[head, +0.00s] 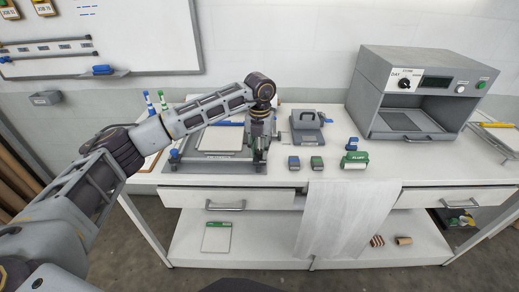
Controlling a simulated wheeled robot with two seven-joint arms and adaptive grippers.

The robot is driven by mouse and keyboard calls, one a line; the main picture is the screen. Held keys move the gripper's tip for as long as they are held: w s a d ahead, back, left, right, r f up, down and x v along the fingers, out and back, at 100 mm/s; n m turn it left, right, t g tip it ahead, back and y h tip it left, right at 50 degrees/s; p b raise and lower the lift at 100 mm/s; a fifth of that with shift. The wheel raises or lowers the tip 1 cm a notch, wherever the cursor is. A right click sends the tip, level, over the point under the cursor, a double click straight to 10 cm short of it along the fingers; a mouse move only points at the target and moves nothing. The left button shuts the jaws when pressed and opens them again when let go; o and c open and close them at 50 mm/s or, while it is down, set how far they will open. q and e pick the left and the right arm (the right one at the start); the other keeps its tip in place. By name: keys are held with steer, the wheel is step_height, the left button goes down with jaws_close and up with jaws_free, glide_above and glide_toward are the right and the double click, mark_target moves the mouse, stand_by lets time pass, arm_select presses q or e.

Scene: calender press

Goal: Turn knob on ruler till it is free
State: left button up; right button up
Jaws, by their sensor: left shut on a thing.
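A grey board with a pale sheet (222,139) lies on the left part of the white table. A ruler bar (215,158) runs along the front edge of the board. A small blue knob (174,154) shows at its left end. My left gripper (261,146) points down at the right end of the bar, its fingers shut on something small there. It appears to be the knob at that end, but the fingers hide it. My right gripper is not in view.
Small stamp blocks (294,163), a green-labelled roller (355,160) and a grey press tool (306,126) stand right of the board. A grey oven-like machine (420,95) is at the back right. A cloth (345,220) hangs over the front edge.

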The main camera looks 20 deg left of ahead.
mark_target(260, 151)
arm_select(q)
steer(key=o, duration=1.1)
steer(key=shift+c, duration=0.2)
step_height(260, 151, up, 12)
stand_by(0.6)
stand_by(0.3)
